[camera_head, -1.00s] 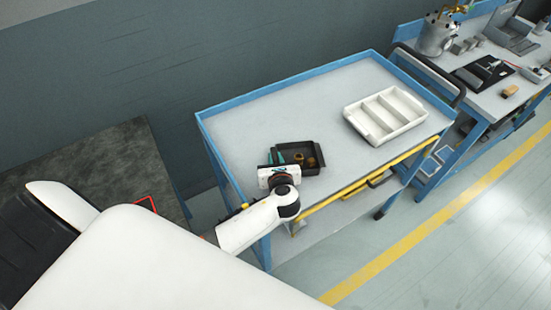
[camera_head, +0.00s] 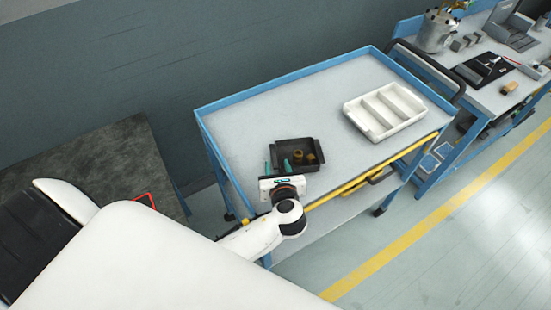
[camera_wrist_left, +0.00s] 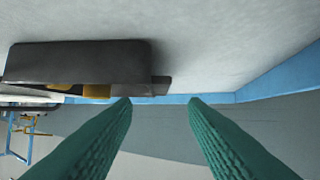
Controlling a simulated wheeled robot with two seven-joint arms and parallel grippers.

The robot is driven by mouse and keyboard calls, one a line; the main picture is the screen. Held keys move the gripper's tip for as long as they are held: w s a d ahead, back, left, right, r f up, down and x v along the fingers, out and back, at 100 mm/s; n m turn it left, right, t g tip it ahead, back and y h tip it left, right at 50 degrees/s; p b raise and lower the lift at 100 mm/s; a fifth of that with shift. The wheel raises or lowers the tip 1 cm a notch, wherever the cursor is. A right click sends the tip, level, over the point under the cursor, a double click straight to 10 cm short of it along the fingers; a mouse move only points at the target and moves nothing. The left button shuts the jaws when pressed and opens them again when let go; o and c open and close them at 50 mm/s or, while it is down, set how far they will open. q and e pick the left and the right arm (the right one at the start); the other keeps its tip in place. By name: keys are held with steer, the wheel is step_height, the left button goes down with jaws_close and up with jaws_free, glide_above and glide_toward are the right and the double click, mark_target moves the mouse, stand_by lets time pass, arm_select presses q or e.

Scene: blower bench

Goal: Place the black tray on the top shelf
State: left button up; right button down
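The black tray (camera_head: 294,148) lies on the grey top shelf (camera_head: 300,105) of the blue-framed cart, near its front left edge. It holds a few small brown and gold parts. My left gripper (camera_head: 282,164) is at the tray's near side, with its green fingers reaching toward or over the near rim. In the left wrist view, the two green fingers (camera_wrist_left: 160,101) are spread apart with nothing between them. The black tray (camera_wrist_left: 85,62) shows beyond and to the left of them. My right gripper is not in view.
A white tray with compartments (camera_head: 386,110) sits on the right part of the same shelf. A blue raised rim (camera_head: 290,77) edges the shelf. A workbench (camera_head: 490,85) with tools and a metal pot stands at right. The shelf's middle is bare.

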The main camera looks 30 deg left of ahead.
arm_select(q)
steer(key=v, duration=0.5)
steer(key=shift+s+d+r, duration=0.1)
steer(key=shift+s+d, duration=0.05)
steer(key=shift+s, duration=0.1)
stand_by(1.0)
